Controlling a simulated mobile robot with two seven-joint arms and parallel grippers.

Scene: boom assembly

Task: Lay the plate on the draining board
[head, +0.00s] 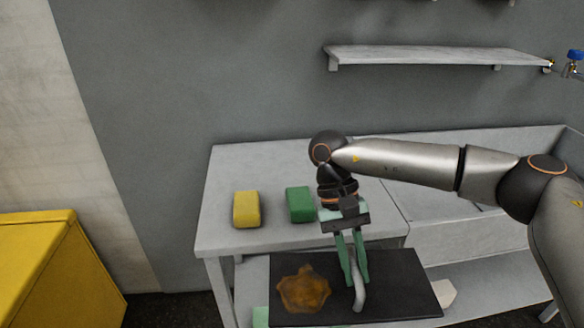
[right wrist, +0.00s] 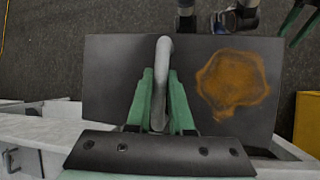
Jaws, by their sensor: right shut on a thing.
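The plate (head: 395,285) is a dark, flat rectangle with a rusty brown stain (head: 304,290) and a grey bar handle (head: 357,285) standing on it. My right gripper (head: 354,270) is shut on this handle, which also shows between its green fingers in the right wrist view (right wrist: 161,85). The plate hangs in front of the grey draining board (head: 270,165), with its far edge close to the board's front. Green fingers, seemingly of my left gripper (right wrist: 298,20), show at the top right corner of the right wrist view; their opening is unclear.
A yellow block (head: 246,209) and a green block (head: 300,204) stand on the board's left part, near its front. Its back left area is clear. A wall shelf (head: 430,56) hangs above. A yellow cabinet (head: 50,270) stands at the left.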

